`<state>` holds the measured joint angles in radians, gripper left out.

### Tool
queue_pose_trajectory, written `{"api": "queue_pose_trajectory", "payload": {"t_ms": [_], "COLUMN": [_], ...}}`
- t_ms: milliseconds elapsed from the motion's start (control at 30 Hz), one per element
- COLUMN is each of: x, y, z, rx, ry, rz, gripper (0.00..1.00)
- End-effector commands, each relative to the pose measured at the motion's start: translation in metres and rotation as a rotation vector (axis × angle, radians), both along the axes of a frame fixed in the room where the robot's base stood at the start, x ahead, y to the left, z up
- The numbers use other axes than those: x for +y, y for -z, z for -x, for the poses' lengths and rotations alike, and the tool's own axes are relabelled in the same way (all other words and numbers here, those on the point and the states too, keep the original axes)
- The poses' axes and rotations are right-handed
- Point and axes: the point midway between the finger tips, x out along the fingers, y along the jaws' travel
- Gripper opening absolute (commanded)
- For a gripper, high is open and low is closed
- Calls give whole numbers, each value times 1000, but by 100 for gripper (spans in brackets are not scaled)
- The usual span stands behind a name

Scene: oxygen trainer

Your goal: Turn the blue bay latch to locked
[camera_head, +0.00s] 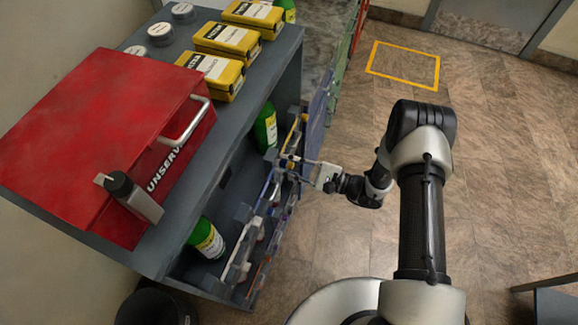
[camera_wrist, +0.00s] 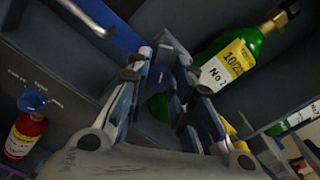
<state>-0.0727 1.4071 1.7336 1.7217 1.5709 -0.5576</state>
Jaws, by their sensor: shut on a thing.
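My gripper (camera_head: 290,166) reaches in from the right at the open side of the grey cabinet, and its fingers (camera_wrist: 165,72) also show in the wrist view. The fingers are closed around a small dark blue piece, which looks like the blue bay latch (camera_wrist: 160,80). Most of it is hidden by the fingers, so I cannot read its angle or marks. A green cylinder (camera_wrist: 228,65) with a yellow label lies behind the fingertips to the right. A round blue knob (camera_wrist: 32,101) with small lettering above it shows at the left.
A green bottle (camera_head: 207,238) stands inside. A red cylinder (camera_wrist: 24,137) shows at the lower left of the wrist view.

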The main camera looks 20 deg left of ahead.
Motion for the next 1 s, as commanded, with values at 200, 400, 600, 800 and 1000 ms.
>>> {"api": "queue_pose_trajectory", "payload": {"t_ms": [200, 400, 600, 800, 1000], "x": [0, 0, 0, 0, 0], "y": [2, 3, 3, 4, 4], "z": [1, 1, 1, 1, 1], "rx": [-204, -394, -582, -755, -889], "ry": [0, 0, 0, -1, -1], "rz": [16, 31, 46, 60, 70], "gripper": [0, 0, 0, 0, 0]}}
